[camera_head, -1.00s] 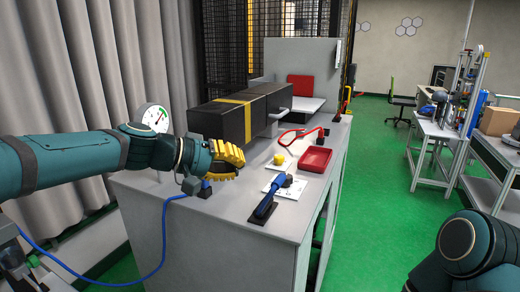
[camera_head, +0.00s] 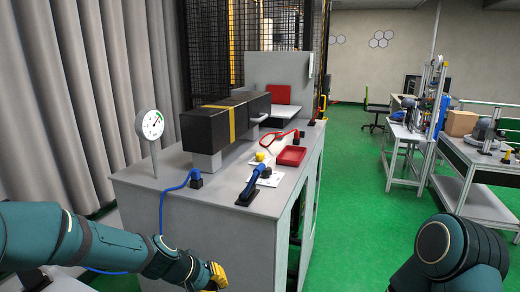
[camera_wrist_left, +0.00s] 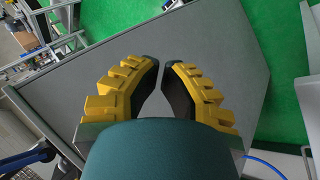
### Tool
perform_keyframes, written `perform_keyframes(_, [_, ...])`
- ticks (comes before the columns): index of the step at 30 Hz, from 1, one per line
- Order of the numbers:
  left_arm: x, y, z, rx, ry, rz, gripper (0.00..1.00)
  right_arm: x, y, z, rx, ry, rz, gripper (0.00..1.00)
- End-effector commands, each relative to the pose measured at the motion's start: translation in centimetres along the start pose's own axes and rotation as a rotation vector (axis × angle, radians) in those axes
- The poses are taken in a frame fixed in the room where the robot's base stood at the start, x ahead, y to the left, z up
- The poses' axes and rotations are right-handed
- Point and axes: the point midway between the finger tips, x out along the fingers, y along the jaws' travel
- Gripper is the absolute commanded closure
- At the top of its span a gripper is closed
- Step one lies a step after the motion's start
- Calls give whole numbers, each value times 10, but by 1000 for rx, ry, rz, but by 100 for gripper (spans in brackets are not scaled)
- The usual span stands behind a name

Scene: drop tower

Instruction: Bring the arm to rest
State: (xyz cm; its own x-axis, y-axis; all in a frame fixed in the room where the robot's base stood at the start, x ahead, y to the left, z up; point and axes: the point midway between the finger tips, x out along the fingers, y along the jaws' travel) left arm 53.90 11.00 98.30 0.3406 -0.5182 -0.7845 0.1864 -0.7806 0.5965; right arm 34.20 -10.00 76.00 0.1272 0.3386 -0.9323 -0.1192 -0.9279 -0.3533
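My left arm comes in low from the left in the head view. My left gripper (camera_head: 217,276), with yellow ribbed fingers, hangs below the table top, in front of the table's near side, clear of all objects. The left wrist view shows its two fingers (camera_wrist_left: 161,66) with their tips almost together and nothing between them. In that view the grey table surface lies behind them. Part of my right arm shows at the lower right of the head view; its gripper is out of sight.
The grey table (camera_head: 225,208) holds a dial gauge (camera_head: 150,124), a black box with a yellow band (camera_head: 210,122), a red tray (camera_head: 291,156), a yellow ball (camera_head: 260,157) and a blue-handled tool (camera_head: 252,184). A blue cable (camera_head: 163,205) hangs down the table's front.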

Motion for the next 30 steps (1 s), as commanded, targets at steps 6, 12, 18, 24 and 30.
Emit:
perform_keyframes(6, [78, -98, 95, 31, -93, -208, 100, 0, 0, 0, 0, 0, 0, 47])
perform_keyframes(12, [108, -148, 182, 100, -157, -272, 100, 0, 0, 0, 0, 0, 0, 47])
perform_keyframes(18, [114, -161, 222, 132, -182, -264, 100, 0, 0, 0, 0, 0, 0, 47])
perform_keyframes(24, [114, -161, 223, 132, -182, -263, 100, 0, 0, 0, 0, 0, 0, 47])
perform_keyframes(30, [114, -161, 223, 132, -182, -263, 100, 0, 0, 0, 0, 0, 0, 47])
